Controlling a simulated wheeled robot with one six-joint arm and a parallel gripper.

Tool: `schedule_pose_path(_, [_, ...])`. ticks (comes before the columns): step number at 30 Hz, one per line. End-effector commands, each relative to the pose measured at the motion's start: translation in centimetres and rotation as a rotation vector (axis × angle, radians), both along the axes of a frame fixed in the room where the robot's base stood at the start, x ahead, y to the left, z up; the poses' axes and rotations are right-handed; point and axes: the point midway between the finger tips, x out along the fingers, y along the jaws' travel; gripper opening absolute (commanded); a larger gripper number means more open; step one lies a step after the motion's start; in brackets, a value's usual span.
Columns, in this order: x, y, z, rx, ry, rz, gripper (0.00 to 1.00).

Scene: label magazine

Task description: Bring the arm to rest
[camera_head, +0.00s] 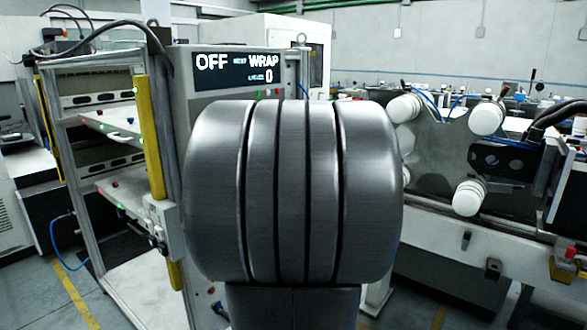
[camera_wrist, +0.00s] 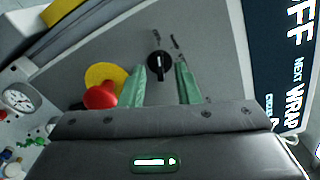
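My gripper (camera_wrist: 161,84) shows in the wrist view with two green fingers apart and nothing held between them. It faces a grey machine panel. A black rotary knob (camera_wrist: 159,66) with a white pointer line lies in line with the gap between the fingertips; I cannot tell how far off it is. In the head view my own large grey arm joint fills the middle and hides my gripper and the knob.
A red mushroom button (camera_wrist: 101,96) on a yellow disc (camera_wrist: 104,74) sits left of the fingers. The display (camera_head: 237,69) reads OFF, WRAP and 0. A shelved frame (camera_head: 105,120) stands left; a machine with white rollers (camera_head: 486,118) stands right.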

Motion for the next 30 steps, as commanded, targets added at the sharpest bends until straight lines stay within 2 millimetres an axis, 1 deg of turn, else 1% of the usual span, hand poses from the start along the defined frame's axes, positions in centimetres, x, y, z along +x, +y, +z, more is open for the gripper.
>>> schedule_pose_path(12, [-4.0, -5.3, -0.1, -0.001, -0.002, -0.005, 0.29])
schedule_pose_path(21, [-6.7, -8.8, -0.1, -0.001, 0.000, -0.005, 0.29])
schedule_pose_path(27, [-8.2, -10.6, -0.1, -0.002, 0.000, -0.004, 0.29])
schedule_pose_path(28, [-8.2, -10.5, -0.1, -0.001, 0.001, -0.001, 0.29])
schedule_pose_path(30, [-7.5, -9.6, 0.0, -0.001, 0.002, 0.004, 0.29])
